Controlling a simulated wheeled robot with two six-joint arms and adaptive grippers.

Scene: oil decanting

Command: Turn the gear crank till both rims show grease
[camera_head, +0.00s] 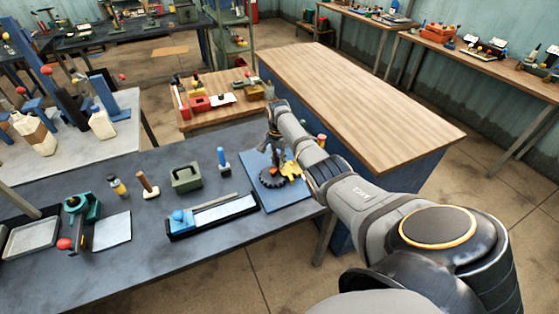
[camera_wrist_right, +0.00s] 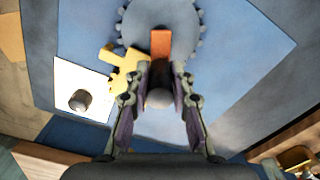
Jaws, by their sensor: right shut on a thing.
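A blue board (camera_head: 255,196) at the right end of the dark bench carries a dark toothed gear (camera_head: 271,179) and a yellow toothed piece (camera_head: 292,171) beside it. In the right wrist view the large gear (camera_wrist_right: 180,18) shows with an orange crank arm (camera_wrist_right: 160,42), and the yellow piece (camera_wrist_right: 124,72) lies to its left. My right gripper (camera_head: 274,152) is over the gear. In the wrist view its fingers (camera_wrist_right: 160,92) are closed around a grey round crank knob (camera_wrist_right: 160,98). Whether the rims carry grease is too small to tell. My left gripper is not in view.
A white square plate with a grey peg (camera_wrist_right: 81,87) lies beside the yellow piece. A wooden-topped bench (camera_head: 350,90) is behind my right arm.

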